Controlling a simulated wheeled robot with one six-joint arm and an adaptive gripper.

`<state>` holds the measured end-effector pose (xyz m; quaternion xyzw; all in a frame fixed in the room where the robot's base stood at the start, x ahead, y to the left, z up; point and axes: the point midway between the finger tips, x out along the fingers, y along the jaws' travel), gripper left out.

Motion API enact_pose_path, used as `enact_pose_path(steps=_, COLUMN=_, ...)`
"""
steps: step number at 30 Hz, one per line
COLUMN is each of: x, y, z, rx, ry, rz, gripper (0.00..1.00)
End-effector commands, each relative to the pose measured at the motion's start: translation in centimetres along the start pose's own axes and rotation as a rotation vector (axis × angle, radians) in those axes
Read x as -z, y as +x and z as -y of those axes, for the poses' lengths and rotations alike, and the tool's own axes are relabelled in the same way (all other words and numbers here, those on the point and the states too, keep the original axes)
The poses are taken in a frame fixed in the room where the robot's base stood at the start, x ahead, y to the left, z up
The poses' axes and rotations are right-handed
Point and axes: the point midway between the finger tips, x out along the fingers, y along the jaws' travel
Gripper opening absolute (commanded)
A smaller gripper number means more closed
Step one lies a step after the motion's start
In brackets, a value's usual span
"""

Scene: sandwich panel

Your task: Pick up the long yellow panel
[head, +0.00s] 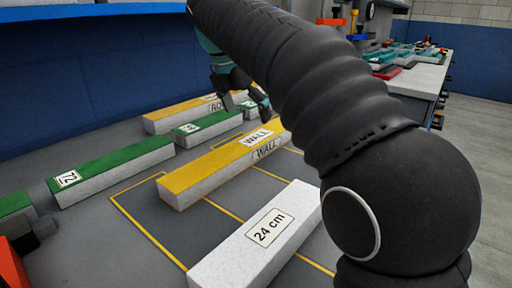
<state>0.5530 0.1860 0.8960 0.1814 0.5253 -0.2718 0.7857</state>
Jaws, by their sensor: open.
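A long yellow-topped panel (205,168) with white sides and "WALL" labels lies across the middle of the table in the head view. Another yellow-topped panel (172,115) lies behind it, with a label reading "RO" and the rest hidden by my gripper. My gripper (243,104) points down near the far right ends of both panels, with its fingers apart. My arm covers the area to the right.
Green-topped panels lie at left (108,168) and between the yellow ones (195,129). A white panel marked "24 cm" (258,238) lies in front. Yellow lines mark the grey table (150,215). A blue wall (60,85) stands behind; a cluttered bench (420,78) is at right.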

Motion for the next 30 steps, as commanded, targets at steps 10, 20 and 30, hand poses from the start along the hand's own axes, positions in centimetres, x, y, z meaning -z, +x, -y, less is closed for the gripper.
enact_pose_path(steps=10, x=0.1, y=3.5, z=0.0, rx=-0.001, ry=-0.002, rz=0.0, gripper=0.97)
enact_pose_path(steps=20, x=0.3, y=7.0, z=0.2, rx=0.001, ry=-0.002, rz=-0.001, gripper=0.97)
enact_pose_path(steps=30, x=0.2, y=8.7, z=0.1, rx=-0.002, ry=-0.003, rz=0.0, gripper=0.97)
